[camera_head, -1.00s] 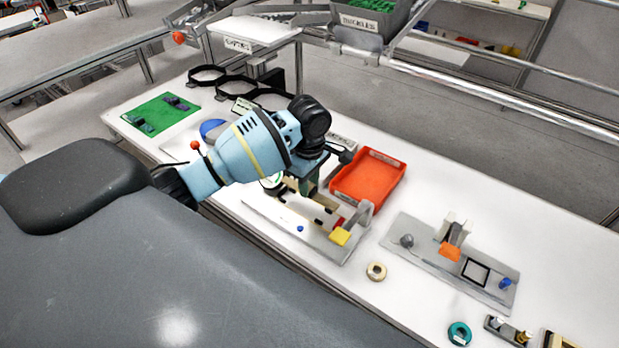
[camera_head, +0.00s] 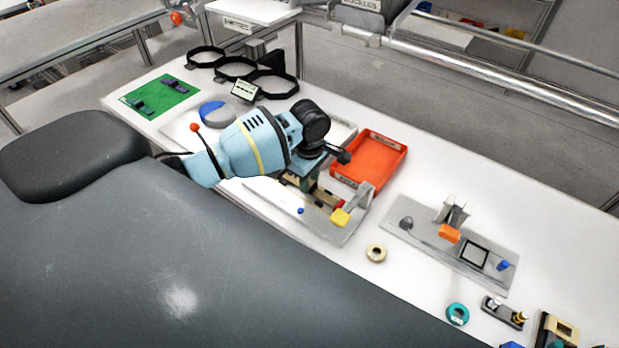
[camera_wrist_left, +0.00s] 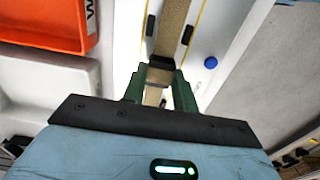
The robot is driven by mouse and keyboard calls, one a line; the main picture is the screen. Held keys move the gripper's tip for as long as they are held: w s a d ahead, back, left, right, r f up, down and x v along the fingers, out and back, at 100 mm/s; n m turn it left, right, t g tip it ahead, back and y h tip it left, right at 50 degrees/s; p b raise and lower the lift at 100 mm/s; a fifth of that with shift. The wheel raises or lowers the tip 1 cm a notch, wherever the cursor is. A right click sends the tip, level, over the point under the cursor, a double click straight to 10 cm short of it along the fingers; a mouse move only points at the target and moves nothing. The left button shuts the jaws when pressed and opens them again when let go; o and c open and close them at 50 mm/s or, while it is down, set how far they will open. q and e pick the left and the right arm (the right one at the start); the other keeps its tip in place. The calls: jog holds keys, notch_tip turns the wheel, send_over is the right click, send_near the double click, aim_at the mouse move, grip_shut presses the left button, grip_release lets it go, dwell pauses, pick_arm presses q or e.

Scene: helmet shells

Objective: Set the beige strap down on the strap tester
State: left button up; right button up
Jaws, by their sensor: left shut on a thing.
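The strap tester (camera_head: 338,236) is a grey plate on the white table, with a yellow block (camera_head: 341,217), an upright grey bracket and a blue button; in the left wrist view the button (camera_wrist_left: 211,62) is right of the strap. The beige strap (camera_wrist_left: 172,30) runs lengthwise over the tester between two yellow lines in the left wrist view. Part of it shows in the head view (camera_head: 325,197). My left gripper (camera_head: 299,182) is shut on the strap, low over the tester; its green fingers (camera_wrist_left: 159,88) straddle it. Whether the strap touches the plate is unclear. My right gripper is out of view.
An orange tray (camera_head: 370,158) stands close behind the tester. A second grey fixture (camera_head: 430,240) with an orange block is to the right. A beige ring (camera_head: 376,253) and a teal ring (camera_head: 457,314) lie in front. Black hoops (camera_head: 236,68) stand at the back left.

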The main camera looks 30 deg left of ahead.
pick_arm(q)
jog(key=shift+f, duration=0.5)
jog(key=o, duration=1)
jog(key=shift+o, duration=0.2)
jog(key=shift+r, duration=0.1)
notch_tip(320, 180, up, 8)
jog(key=shift+f, duration=0.2)
jog(key=shift+s, duration=0.1)
